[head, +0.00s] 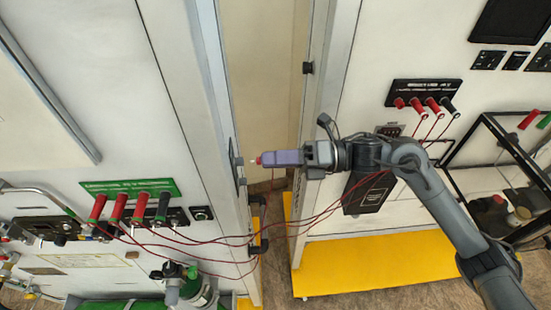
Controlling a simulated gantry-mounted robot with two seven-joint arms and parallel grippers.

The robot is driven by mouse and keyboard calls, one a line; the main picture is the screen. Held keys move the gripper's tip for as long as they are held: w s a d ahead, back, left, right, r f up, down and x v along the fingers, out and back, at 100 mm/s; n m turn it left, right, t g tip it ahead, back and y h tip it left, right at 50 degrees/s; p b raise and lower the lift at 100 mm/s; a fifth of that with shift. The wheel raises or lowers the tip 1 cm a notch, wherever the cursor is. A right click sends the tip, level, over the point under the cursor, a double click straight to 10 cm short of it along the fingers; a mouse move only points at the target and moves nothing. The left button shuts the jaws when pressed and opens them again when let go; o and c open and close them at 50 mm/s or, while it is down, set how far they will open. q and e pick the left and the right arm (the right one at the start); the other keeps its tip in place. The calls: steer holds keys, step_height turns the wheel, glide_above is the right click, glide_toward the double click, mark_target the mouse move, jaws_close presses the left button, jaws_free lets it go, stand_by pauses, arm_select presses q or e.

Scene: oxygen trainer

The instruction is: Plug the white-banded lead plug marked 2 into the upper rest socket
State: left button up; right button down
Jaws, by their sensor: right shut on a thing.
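My right gripper (268,159) reaches in from the right, at the gap between the two cabinets. It is shut on a lead plug (257,160), of which only a small red and whitish end shows past the fingertips. The number on it cannot be read, and the fingers hide most of its body. The plug points left at a dark grey fitting (238,161) on the left cabinet's edge, which looks like the upper rest socket. A small gap seems to lie between them. A thin red lead hangs below the gripper. My left gripper is not in view.
Several handled plugs (117,208) sit under a green label plate on the left panel, and more plugs (432,104) sit on the right panel. Red leads droop across the gap. Dark hooks (259,246) stick out lower on the edge. A black frame (480,150) stands right.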

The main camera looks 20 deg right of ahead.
stand_by(0.6)
steer(key=shift+b, duration=0.3)
stand_by(0.4)
steer(key=shift+x, duration=0.9)
steer(key=shift+w+a, duration=0.1)
steer(key=shift+a, duration=0.25)
steer(key=c, duration=1)
jaws_free()
